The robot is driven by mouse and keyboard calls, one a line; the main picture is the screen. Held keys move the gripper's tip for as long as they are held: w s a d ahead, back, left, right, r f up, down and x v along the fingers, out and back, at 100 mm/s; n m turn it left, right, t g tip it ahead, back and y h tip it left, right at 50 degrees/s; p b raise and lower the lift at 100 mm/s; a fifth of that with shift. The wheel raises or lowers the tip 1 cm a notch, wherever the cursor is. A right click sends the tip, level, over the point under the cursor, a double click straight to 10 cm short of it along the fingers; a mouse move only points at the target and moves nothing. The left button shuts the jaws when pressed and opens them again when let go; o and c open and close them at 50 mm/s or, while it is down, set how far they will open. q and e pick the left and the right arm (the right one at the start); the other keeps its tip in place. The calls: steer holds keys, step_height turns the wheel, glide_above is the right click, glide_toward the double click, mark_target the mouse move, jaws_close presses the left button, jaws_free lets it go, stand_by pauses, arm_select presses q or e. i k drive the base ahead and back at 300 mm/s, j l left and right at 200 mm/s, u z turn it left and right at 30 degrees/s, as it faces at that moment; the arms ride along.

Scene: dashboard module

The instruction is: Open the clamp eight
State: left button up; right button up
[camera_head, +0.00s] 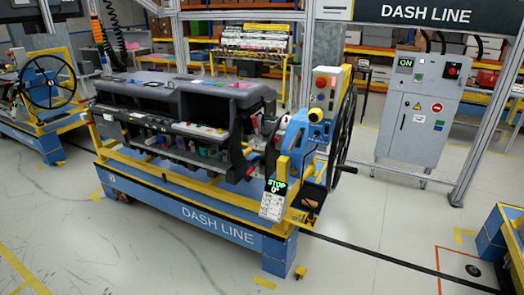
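A dark grey dashboard module (180,88) rests on a blue and yellow wheeled carriage (220,228) in the middle of the view. Small coloured parts, red, green, blue and purple, show along its front and top. They are too small to tell which are clamps, and I can read no number eight on any of them. A red and grey fitting (256,124) sits at the module's right end, beside the blue end stand (292,135). Neither of my grippers is in view.
A black handwheel (343,135) stands at the carriage's right end, above a small sign (273,200) reading "STOP 0°". A grey control cabinet (420,105) with an "ON" display stands at the back right. Another carriage (40,140) is at the left. The front floor is mostly clear.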

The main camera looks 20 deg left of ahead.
mark_target(250, 170)
steer(key=i+j+u, duration=0.1)
steer(key=i+u, duration=0.25)
steer(key=i+l+u, duration=0.1)
steer(key=i+u, duration=0.25)
steer(key=i, duration=0.2)
